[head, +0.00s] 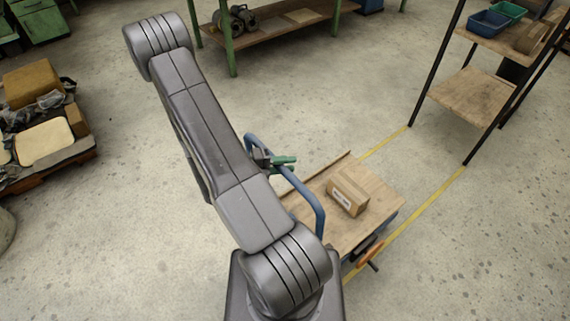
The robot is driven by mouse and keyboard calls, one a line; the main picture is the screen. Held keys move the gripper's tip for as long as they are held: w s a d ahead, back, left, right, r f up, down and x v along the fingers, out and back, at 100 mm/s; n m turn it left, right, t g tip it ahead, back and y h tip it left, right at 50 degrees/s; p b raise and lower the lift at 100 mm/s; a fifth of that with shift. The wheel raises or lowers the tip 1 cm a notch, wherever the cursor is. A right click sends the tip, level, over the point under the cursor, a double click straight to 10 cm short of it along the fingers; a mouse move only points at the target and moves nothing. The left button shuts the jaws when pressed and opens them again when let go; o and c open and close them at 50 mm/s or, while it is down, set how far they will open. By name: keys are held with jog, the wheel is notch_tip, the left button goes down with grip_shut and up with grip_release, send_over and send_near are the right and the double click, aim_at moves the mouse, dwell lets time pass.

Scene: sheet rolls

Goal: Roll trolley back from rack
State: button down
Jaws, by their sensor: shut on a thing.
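The trolley (365,222) has a flat wooden deck and a blue tubular handle (308,196) at its left end. A cardboard box (348,192) with a white label lies on the deck. My gripper (280,161), with green fingers, is shut on the upper part of the handle; my arm hides part of the handle and the deck's near left. The rack (470,92), with black posts and wooden shelves, stands at the upper right. The trolley is apart from it, with bare floor between.
Yellow lines (432,205) run along the floor between trolley and rack. An orange round part (370,252) shows low at the trolley's near side. A green-legged bench (265,38) stands at the back. A loaded pallet (60,160) is at left. Open floor lies between.

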jog(key=shift+s+a+f, duration=0.1)
jog(key=shift+s+a, duration=0.05)
jog(key=shift+a, duration=0.05)
dwell(0.3)
jog(key=c, duration=1.5)
grip_release()
jog(key=o, duration=0.3)
jog(key=shift+s+a, duration=0.1)
jog(key=shift+a, duration=0.1)
jog(key=b+v, duration=0.2)
jog(key=v, duration=1.1)
jog(key=shift+a, duration=0.4)
jog(key=shift+d, duration=0.1)
